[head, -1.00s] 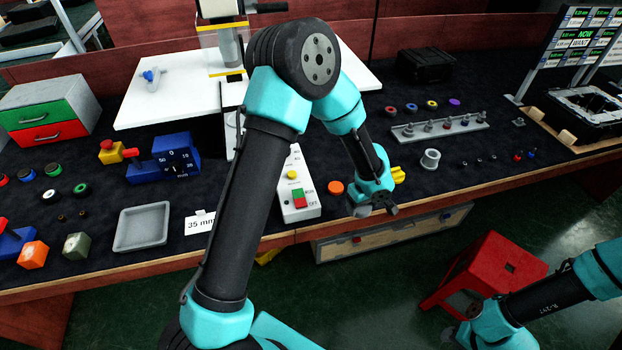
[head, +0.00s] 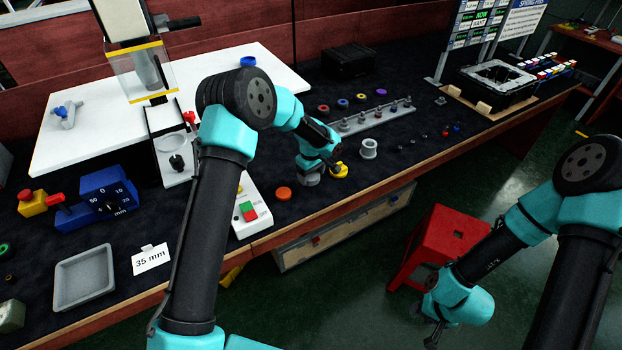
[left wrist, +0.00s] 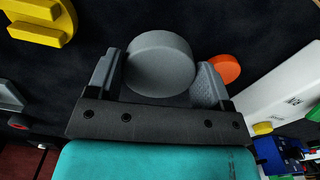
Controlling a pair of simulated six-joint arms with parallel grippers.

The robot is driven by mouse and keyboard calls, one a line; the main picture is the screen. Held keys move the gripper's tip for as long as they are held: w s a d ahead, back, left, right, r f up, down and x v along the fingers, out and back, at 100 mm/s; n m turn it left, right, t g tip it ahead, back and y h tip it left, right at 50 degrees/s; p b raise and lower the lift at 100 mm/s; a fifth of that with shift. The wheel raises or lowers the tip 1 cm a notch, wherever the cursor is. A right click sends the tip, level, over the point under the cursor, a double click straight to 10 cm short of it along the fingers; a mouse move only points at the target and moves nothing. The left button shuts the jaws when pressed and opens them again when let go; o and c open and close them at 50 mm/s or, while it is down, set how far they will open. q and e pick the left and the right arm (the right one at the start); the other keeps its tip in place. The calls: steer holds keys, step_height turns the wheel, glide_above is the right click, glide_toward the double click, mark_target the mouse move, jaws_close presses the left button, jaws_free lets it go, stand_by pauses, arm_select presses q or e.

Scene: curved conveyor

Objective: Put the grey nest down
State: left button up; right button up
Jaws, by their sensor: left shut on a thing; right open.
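The grey nest (left wrist: 160,60) is a round, smooth grey piece between the two fingers of my left gripper (left wrist: 157,80) in the left wrist view. The gripper is shut on it. In the head view my left gripper (head: 311,177) is low over the dark mat near the bench's front edge, between an orange disc and a yellow piece. My own wrist hides most of the nest there, and I cannot tell whether it touches the mat. My right gripper (head: 435,338) is open and empty, low at the front by the red stool.
The orange disc (head: 284,194) lies just left of my left gripper, and the yellow piece (head: 340,171) is close on its right. A grey hollow cylinder (head: 368,149) stands further right. A white switch box (head: 250,212) is to the left. A red stool (head: 437,245) stands on the floor.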

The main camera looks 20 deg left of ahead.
mark_target(311, 178)
arm_select(q)
steer(key=shift+w, duration=0.25)
steer(key=shift+w+a, duration=0.1)
steer(key=shift+w, duration=0.25)
steer(key=shift+f, duration=1.8)
steer(key=shift+f, duration=0.1)
steer(key=o, duration=1)
steer(key=shift+c, duration=0.2)
step_height(311, 178, up, 12)
steer(key=shift+r, duration=0.1)
